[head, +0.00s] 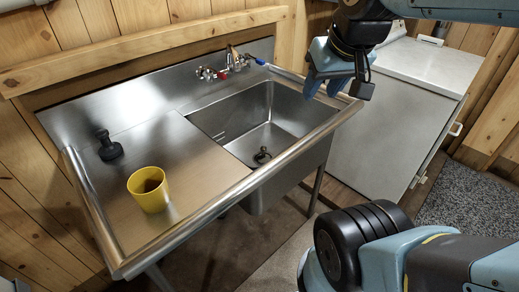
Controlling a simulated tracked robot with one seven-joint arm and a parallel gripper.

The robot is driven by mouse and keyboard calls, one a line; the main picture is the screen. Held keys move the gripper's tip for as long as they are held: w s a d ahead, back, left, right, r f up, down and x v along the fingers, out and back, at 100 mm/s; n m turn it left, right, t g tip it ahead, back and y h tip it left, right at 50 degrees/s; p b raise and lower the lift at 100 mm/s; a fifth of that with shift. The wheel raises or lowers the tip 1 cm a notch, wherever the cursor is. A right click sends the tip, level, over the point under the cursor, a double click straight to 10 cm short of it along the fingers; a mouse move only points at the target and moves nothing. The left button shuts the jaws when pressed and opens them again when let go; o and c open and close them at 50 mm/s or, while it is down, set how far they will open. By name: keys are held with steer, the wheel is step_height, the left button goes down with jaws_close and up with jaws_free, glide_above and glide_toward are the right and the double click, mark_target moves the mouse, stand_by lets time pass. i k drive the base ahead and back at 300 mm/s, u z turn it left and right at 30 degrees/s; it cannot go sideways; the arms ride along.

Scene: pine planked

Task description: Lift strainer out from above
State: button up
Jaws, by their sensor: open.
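A small dark strainer (262,156) sits at the bottom of the steel sink basin (285,105), apparently at the drain, with a small knob on top. How it sits in the drain is too small to tell. My gripper (324,88) is open, with blue-grey fingers pointing down. It appears above the right side of the basin, up and right of the strainer in the picture, and does not touch it. Nothing shows between its fingers.
A yellow cup (150,192) and a black dumbbell-shaped object (108,148) stand on the drainboard (190,165). A faucet with handles (235,62) is behind the basin. A raised steel rim edges the sink. A white chest (400,110) stands to the right.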

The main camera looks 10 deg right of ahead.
mark_target(263, 158)
steer(key=u, duration=1.75)
steer(key=k, duration=0.85)
steer(key=z, duration=1.3)
steer(key=i, duration=1)
steer(key=z, duration=0.05)
